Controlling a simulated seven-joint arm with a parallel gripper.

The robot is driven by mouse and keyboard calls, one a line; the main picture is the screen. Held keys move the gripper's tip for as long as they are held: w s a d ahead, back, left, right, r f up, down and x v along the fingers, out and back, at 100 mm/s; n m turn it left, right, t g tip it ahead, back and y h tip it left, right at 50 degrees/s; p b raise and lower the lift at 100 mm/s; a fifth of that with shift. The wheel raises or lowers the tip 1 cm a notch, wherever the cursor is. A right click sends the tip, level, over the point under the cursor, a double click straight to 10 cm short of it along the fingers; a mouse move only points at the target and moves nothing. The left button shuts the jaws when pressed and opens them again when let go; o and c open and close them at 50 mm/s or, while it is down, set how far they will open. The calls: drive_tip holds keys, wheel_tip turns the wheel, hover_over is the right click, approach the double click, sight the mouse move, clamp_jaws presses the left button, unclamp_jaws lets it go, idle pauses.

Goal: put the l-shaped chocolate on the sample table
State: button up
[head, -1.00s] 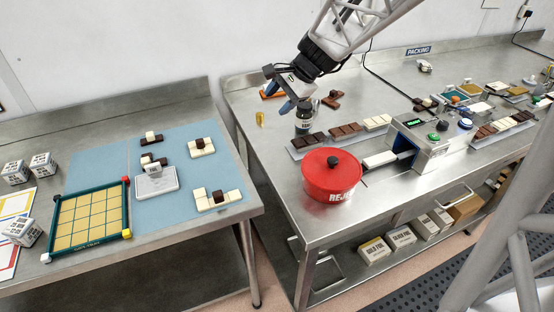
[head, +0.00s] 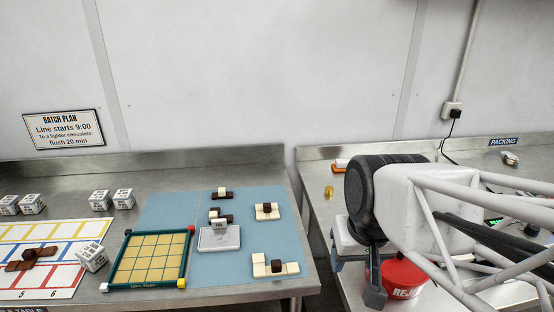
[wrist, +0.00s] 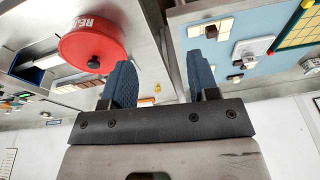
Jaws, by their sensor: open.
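Several chocolate pieces rest on the blue mat (head: 160,210) of the left table (head: 120,180). A white-based piece with a brown cube (head: 276,266) is at the front right. Another white-based piece with a brown cube (head: 267,211) is behind it. Two dark pieces (head: 222,193) (head: 222,217) are to their left. I cannot tell which is the l-shaped one. A brown piece (head: 32,259) lies on the coloured-grid sheet at far left. My gripper (wrist: 161,84) is open and empty in the wrist view; my arm mostly hides it in the head view.
A red reject tub (head: 404,278) stands partly behind my arm on the right bench; it also shows in the wrist view (wrist: 92,44). A gap separates the benches. A grid tray (head: 184,281), a small scale (head: 219,240) and several printed cubes (head: 100,200) occupy the left table.

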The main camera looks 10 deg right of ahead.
drive_tip(key=shift+s+f+n, duration=0.1)
drive_tip(key=shift+s+n, duration=0.3)
drive_tip(key=shift+s, duration=0.25)
drive_tip(key=shift+o, duration=1)
